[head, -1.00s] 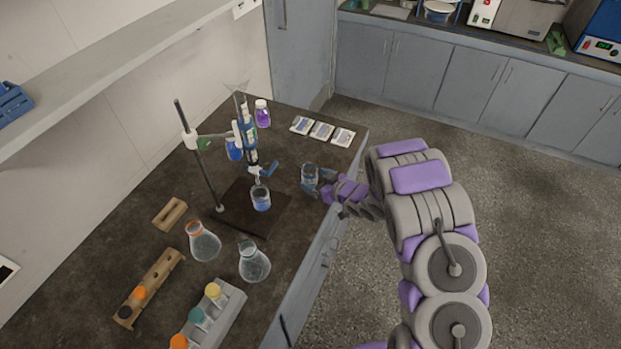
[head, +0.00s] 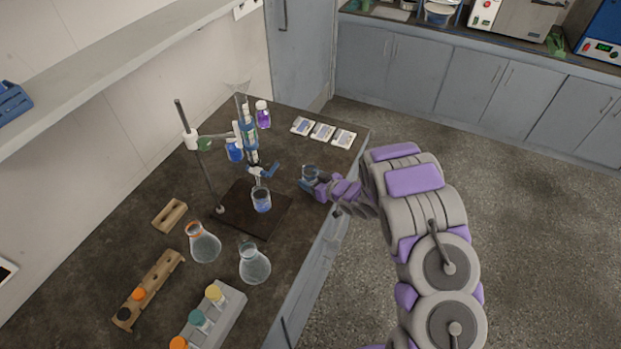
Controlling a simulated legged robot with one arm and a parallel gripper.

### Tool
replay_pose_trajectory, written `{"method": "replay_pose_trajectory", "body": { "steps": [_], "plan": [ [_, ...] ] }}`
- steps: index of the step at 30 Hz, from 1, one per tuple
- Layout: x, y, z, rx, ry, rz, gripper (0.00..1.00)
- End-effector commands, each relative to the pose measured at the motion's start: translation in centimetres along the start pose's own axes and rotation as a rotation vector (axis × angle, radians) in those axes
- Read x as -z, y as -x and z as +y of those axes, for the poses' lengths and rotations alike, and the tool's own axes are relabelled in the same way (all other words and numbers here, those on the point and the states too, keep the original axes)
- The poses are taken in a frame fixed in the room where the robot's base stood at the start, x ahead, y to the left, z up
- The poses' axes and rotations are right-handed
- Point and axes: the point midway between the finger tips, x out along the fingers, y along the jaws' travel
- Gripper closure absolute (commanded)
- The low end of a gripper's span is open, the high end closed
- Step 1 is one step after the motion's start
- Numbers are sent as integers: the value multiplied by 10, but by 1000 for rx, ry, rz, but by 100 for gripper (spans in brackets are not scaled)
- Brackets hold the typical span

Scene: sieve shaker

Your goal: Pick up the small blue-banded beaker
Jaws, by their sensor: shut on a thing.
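A small clear beaker (head: 309,172) with a bluish look is at the right edge of the dark bench, right of the stand. My gripper (head: 312,184) reaches in from the right and is shut on this beaker. The fingers hide its lower part, and I cannot tell whether it is clear of the bench top. The beaker looks upright. Another beaker (head: 261,202) with blue in it stands on the stand's dark base, under the burette, apart from my gripper.
The burette stand (head: 207,175) rises left of the gripper. Two flasks (head: 203,243) (head: 254,265) and tube racks (head: 160,278) (head: 215,318) fill the near bench. Three pale packets (head: 323,131) lie behind the held beaker. Open floor lies right.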

Motion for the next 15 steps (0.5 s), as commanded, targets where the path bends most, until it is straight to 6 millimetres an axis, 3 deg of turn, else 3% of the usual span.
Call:
{"method": "replay_pose_trajectory", "body": {
  "steps": [15],
  "plan": [
    [5,2,0,0,1,0,75]
  ]
}}
